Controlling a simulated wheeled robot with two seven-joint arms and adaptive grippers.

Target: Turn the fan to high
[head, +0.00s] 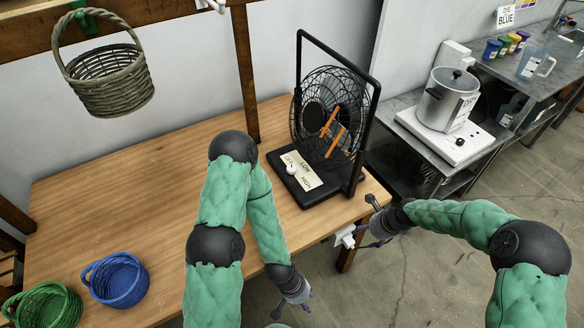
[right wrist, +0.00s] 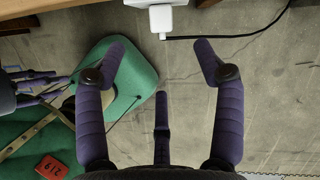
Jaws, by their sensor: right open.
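The fan (head: 319,118) stands on a black base at the right end of the wooden table, with a round wire cage inside a tall black frame. A pale panel (head: 308,181) on its base reads LOW, HIGH and, less clearly, OFF. A small white knob (head: 291,169) sits on the panel; its pointing direction is too small to tell. My right gripper (head: 368,222) is open and empty just off the table's right front edge, apart from the knob; its spread fingers show in the right wrist view (right wrist: 160,52). My left gripper (head: 292,300) hangs at the table's front edge; its finger opening is unclear.
A white outlet box with a plug (head: 345,237) is on the table edge beside my right gripper. Blue (head: 119,281) and green (head: 45,306) baskets stand at left, and a wicker basket (head: 108,82) hangs above. A pot (head: 446,100) stands on a burner at right. The table's middle is clear.

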